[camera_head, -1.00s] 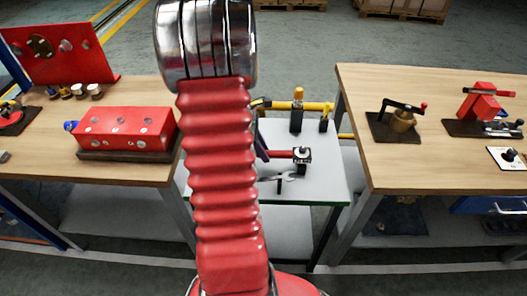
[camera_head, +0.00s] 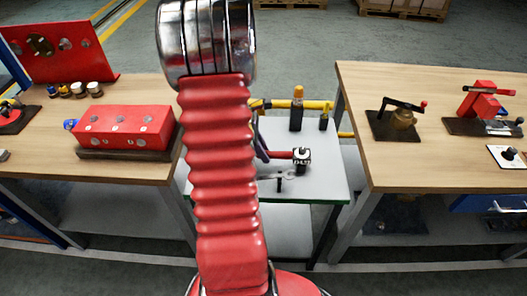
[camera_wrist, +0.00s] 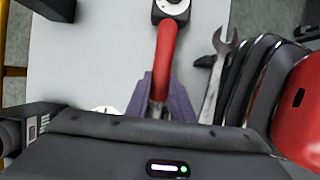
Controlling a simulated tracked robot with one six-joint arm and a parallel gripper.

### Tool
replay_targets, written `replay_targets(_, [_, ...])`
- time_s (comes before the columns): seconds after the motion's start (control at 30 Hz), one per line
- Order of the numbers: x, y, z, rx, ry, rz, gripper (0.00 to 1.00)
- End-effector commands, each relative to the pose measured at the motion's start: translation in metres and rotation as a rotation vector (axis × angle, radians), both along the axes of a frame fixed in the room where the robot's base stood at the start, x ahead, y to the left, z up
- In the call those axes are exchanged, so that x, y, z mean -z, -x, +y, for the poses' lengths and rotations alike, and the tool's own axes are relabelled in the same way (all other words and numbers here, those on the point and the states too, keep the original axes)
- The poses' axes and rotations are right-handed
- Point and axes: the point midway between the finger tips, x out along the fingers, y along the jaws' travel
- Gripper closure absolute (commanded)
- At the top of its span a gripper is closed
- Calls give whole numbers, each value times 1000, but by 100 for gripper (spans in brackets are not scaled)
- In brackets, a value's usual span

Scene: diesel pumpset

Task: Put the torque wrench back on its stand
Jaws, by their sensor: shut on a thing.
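The torque wrench has a red handle (camera_wrist: 166,55) and a dark square head with a round white face (camera_wrist: 171,7). My gripper (camera_wrist: 162,97) has purple fingers closed around the handle in the wrist view. In the head view the handle (camera_head: 279,155) and head (camera_head: 302,158) show above the grey side table, to the right of my arm, which hides most of my gripper. The handle lies roughly level, head to the right. I cannot tell whether the head touches anything below. I cannot clearly make out the wrench's stand.
A metal spanner (camera_wrist: 217,76) lies right of the wrench. A dark post with an orange top (camera_head: 297,108) stands at the grey table's (camera_head: 325,180) back, near a yellow rail (camera_head: 275,104). Wooden benches stand left (camera_head: 40,150) and right (camera_head: 400,170); the left holds a red block (camera_head: 125,127).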

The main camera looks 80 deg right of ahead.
Motion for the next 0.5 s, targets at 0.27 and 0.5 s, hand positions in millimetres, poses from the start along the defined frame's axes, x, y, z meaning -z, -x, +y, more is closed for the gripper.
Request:
replay_targets(0.27, [3, 0, 0, 0, 1, 0, 100])
replay_targets(0.5, [6, 0, 0, 0, 0, 0, 100])
